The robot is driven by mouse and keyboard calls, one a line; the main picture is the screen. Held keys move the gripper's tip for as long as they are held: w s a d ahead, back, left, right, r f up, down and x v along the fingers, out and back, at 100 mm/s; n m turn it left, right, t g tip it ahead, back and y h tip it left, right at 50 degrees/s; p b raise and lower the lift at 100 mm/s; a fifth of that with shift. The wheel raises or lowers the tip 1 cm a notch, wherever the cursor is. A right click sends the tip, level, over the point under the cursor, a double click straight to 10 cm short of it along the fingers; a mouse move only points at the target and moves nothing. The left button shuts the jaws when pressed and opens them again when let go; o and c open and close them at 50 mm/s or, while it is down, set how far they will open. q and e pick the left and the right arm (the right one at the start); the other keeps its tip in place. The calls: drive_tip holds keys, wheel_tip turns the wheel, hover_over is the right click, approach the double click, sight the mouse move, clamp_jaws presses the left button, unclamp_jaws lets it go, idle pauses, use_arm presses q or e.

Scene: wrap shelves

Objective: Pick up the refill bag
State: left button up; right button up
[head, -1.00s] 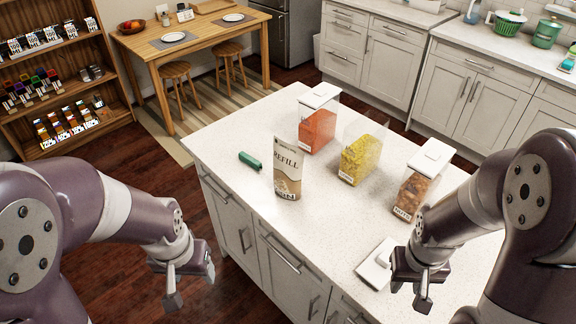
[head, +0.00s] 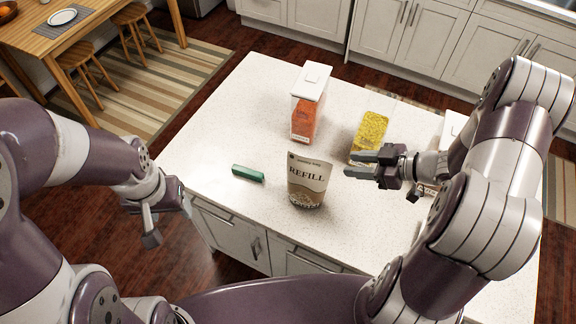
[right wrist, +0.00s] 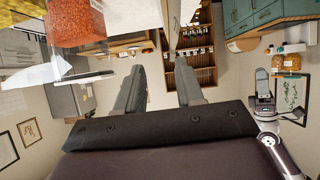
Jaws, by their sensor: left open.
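The refill bag (head: 309,180), cream on top and tan below with "REFILL" on its front, stands upright on the white counter in the head view. My right gripper (head: 362,165) is just right of the bag, its fingers pointing left toward it; the jaws are apart and empty. In the right wrist view the two fingers (right wrist: 158,95) are also apart with nothing between them. My left gripper (head: 166,220) hangs open and empty at the left, beside the counter's front edge.
A clear container of orange food (head: 305,118) with a white lid stands behind the bag. A container of yellow pasta (head: 370,137) stands behind my right gripper. A green clip-like object (head: 248,173) lies left of the bag. The counter's left part (head: 205,140) is clear.

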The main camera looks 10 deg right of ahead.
sight(310, 160)
drive_tip(key=shift+n+y, duration=0.3)
drive_tip(key=shift+y, duration=0.6)
drive_tip(key=a+p, duration=0.1)
drive_tip(key=a, duration=0.1)
drive_tip(key=w+a, duration=0.1)
drive_tip(key=a, duration=0.2)
drive_tip(key=w+a+p, duration=0.1)
drive_tip(key=a, duration=0.1)
drive_tip(key=shift+w+a+f+p, duration=0.15)
drive_tip(key=shift+f+p, duration=0.15)
drive_tip(key=shift+p, duration=0.05)
drive_tip(key=p+x, duration=0.2)
drive_tip(key=x, duration=0.1)
drive_tip(key=shift+w+a+f, duration=0.2)
drive_tip(key=shift+w+f, duration=0.05)
drive_tip(key=shift+f, duration=0.15)
drive_tip(key=shift+w+a+f, duration=0.15)
drive_tip(key=shift+w+a, duration=0.05)
drive_tip(key=shift+a, duration=0.1)
clamp_jaws()
use_arm(q)
drive_tip(key=r, duration=0.3)
drive_tip(key=s+d+r, duration=0.1)
drive_tip(key=r, duration=0.1)
drive_tip(key=shift+r, duration=0.2)
